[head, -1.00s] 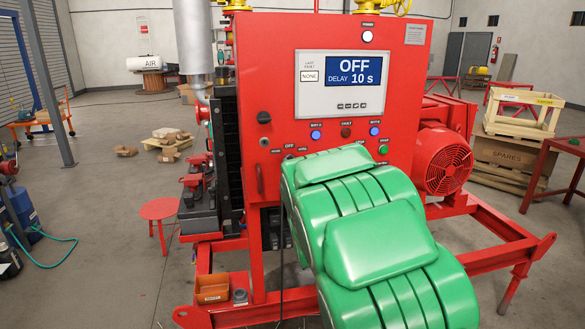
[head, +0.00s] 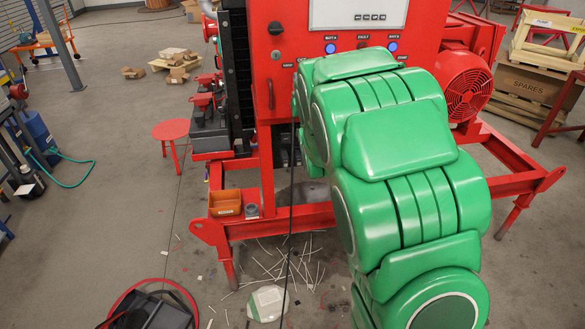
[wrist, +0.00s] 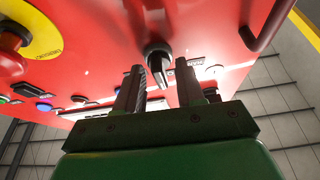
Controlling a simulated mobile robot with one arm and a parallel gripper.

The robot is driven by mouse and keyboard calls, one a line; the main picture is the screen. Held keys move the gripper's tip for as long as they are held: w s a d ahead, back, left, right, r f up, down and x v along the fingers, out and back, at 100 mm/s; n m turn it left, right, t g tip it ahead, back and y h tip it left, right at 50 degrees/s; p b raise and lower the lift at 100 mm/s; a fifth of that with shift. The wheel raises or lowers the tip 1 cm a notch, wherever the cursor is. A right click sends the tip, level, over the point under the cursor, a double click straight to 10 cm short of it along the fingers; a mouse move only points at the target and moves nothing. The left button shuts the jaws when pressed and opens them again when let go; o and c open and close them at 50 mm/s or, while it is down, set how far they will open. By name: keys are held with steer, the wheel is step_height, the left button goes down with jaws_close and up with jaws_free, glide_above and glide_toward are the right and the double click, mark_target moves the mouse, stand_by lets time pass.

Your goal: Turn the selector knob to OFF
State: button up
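The black selector knob (wrist: 157,58) shows on the red panel in the wrist view, with its long grip pointing towards my gripper. My gripper (wrist: 160,72) is open, with one finger to each side of the knob in the picture. Bright gaps show between the knob and both fingers, and I cannot tell how far the fingertips are from the panel. A small label (wrist: 196,62) lies right of the knob, too small to read surely. In the head view my green arm hides the knob and my gripper.
The red cabinet (head: 262,75) has a red handle (head: 271,95) and another black knob (head: 276,28) at left. In the wrist view a red button on a yellow disc (wrist: 40,42) is at left, and the handle (wrist: 268,25) at upper right. Blue lamps (head: 330,48) sit above my arm.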

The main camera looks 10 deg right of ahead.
steer(key=shift+s+a+f+m+g, duration=1.65)
steer(key=shift+s+a+f+g, duration=0.5)
steer(key=shift+s, duration=1.4)
steer(key=shift+s+a+f+m+g, duration=1.75)
steer(key=shift+s+a+g, duration=0.55)
steer(key=shift+s, duration=1.2)
steer(key=s+f+n+g+y, duration=0.1)
steer(key=s+f+n+g, duration=0.1)
steer(key=s, duration=0.5)
steer(key=s+f+n+g+y, duration=0.1)
steer(key=s+g, duration=0.3)
steer(key=s, duration=0.4)
steer(key=shift+a+f+n+g, duration=0.2)
steer(key=shift+f+n+g, duration=0.15)
steer(key=shift+f+n, duration=0.35)
